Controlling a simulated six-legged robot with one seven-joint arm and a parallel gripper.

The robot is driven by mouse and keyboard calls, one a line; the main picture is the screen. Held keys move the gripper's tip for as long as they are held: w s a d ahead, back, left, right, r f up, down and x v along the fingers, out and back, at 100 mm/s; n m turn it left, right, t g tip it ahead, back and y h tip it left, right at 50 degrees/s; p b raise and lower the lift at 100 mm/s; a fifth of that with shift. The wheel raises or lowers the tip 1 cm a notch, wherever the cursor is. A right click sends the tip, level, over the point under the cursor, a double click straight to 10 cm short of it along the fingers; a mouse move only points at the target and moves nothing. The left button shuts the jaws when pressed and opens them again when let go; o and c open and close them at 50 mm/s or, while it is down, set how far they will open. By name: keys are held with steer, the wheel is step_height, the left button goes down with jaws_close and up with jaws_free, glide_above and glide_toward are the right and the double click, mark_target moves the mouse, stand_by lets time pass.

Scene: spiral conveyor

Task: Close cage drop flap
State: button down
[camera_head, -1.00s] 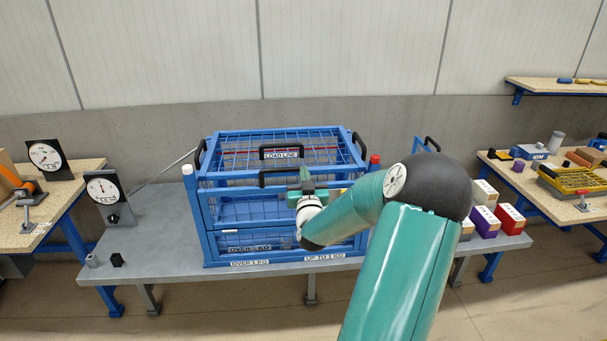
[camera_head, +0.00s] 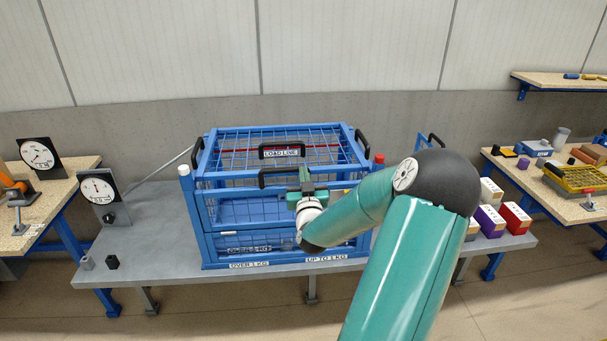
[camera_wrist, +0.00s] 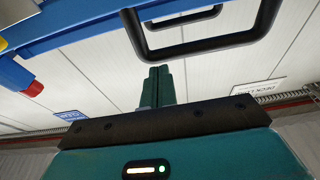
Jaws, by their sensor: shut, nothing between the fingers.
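The blue wire-mesh cage (camera_head: 203,215) stands on the grey bench, with a LOAD LINE label (camera_head: 281,154) showing through its top. A black handle (camera_head: 263,182) is on the upper front bar, where the flap seems to be. My arm hides part of the front, so I cannot tell the flap's exact angle. My gripper (camera_head: 306,178) is at the right end of that handle. In the wrist view, my gripper (camera_wrist: 157,72) has its green fingers together and empty, just short of a black handle (camera_wrist: 205,46) with a blue bar (camera_wrist: 100,28) behind. I cannot tell whether they touch.
The grey bench (camera_head: 150,255) holds a dial gauge (camera_head: 98,190) left of the cage. A red-capped post (camera_head: 378,160) stands at its right corner, and several small boxes (camera_head: 515,218) lie farther right. Side tables flank the bench. The bench's left part is mostly clear.

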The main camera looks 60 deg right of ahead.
steer(key=shift+w+d+f, duration=0.2)
steer(key=shift+w+d, duration=0.15)
steer(key=shift+d, duration=0.15)
stand_by(0.4)
steer(key=shift+w+y, duration=0.1)
steer(key=shift+y, duration=0.2)
